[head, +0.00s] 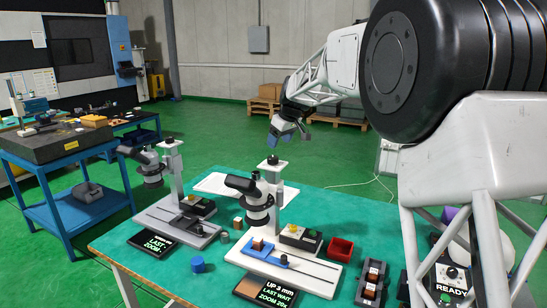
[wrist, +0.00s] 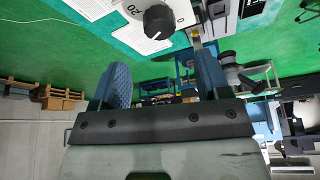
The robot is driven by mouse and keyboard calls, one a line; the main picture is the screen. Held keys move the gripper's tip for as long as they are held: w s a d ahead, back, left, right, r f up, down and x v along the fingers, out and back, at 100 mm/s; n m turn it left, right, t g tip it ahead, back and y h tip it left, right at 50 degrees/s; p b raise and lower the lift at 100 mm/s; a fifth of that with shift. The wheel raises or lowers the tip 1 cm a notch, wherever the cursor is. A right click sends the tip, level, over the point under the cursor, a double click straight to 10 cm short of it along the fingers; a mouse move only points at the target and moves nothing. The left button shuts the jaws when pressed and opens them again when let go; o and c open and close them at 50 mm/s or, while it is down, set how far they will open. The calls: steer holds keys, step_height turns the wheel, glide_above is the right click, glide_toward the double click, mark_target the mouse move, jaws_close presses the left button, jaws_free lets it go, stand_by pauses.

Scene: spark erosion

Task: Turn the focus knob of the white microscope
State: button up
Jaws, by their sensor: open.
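The white microscope (head: 257,215) stands on the near part of the green-topped table, with a dark eyepiece to its left and a black knob (head: 273,160) on top of its column. My gripper (head: 288,134) hangs above that column, with its blue fingers apart and empty. In the wrist view, a black knob (wrist: 158,22) on a white dial marked "20" shows past the fingertips, between the two fingers (wrist: 160,58) and not touching them. I cannot tell from its markings whether this is the focus knob. A screen (head: 265,291) by the base reads "UP 3 mm", "LAST WAIT", "ZOOM 20x".
A greyer microscope (head: 153,172) stands to the left with its own screen (head: 152,243). A button box (head: 300,237), a red bin (head: 340,249) and a blue cylinder (head: 197,264) are close to the white microscope. A blue cart (head: 60,194) stands at left.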

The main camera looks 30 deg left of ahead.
mark_target(273, 157)
steer(key=shift+f, duration=0.1)
steer(key=shift+x, duration=3.85)
steer(key=c, duration=0.9)
